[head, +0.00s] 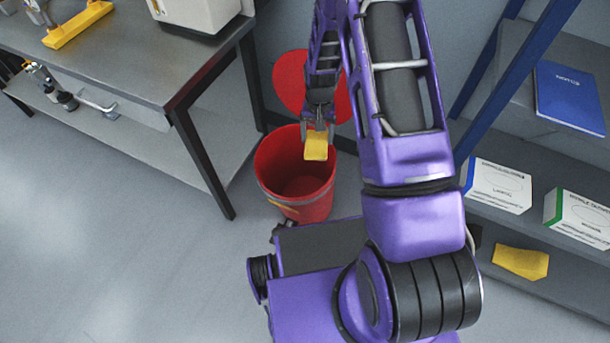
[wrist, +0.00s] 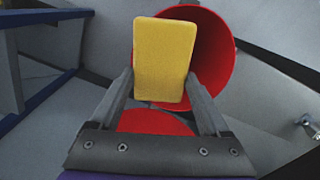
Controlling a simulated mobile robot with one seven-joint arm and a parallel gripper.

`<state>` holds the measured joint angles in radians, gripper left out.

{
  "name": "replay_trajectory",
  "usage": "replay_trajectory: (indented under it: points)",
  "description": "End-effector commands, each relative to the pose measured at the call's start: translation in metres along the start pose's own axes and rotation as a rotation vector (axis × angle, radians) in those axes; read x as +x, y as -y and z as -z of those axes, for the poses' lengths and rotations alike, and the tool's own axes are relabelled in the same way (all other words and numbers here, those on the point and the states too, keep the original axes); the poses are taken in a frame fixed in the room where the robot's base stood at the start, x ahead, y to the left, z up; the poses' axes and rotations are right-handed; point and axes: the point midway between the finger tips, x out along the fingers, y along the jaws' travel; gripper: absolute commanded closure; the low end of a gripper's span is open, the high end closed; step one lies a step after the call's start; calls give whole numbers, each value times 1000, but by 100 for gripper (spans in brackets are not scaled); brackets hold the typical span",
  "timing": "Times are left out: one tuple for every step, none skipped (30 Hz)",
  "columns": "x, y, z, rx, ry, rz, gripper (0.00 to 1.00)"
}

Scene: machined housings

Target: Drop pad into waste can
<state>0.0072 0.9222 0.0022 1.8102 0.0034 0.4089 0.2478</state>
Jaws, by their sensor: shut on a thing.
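The pad (head: 316,147) is a yellow block held in my gripper (head: 318,126). In the wrist view the pad (wrist: 164,60) sits between the two fingers of my gripper (wrist: 160,88), which are shut on it. The waste can (head: 298,208) is red, round and open at the top, standing on the floor. In the head view the pad shows over the right part of the can's opening. In the wrist view the red can (wrist: 218,50) lies beyond the pad, partly hidden by it. The exact height of the pad over the rim is hard to tell.
A round red lid (head: 290,80) stands behind the can. A grey workbench (head: 130,65) with a lower shelf is at the left. A blue-framed shelf unit (head: 480,110) at the right holds boxes, a blue book (head: 570,97) and another yellow piece (head: 520,262). Floor at left is clear.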

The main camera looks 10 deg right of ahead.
Motion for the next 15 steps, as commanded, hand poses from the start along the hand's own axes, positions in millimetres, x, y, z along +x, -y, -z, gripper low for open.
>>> replay_trajectory:
  points:
    - [14,5,21,50,-4,1,72]
    - [17,7,32,84,-4,1,72]
    - [21,10,46,127,-3,1,72]
    - [22,12,56,158,-3,1,72]
    - [24,14,64,187,-2,1,72]
    - [26,16,75,224,-2,0,72]
    - [27,17,83,250,-1,0,72]
    - [28,18,89,274,-1,-1,72]
    - [28,20,97,302,-2,-1,72]
    - [28,21,102,320,-1,-1,72]
    - [29,21,106,337,-1,-1,72]
    - [28,22,111,355,-2,-1,72]
    - [28,22,114,366,-1,-2,72]
    - [28,23,115,374,-1,-2,72]
    - [28,23,117,383,0,-3,72]
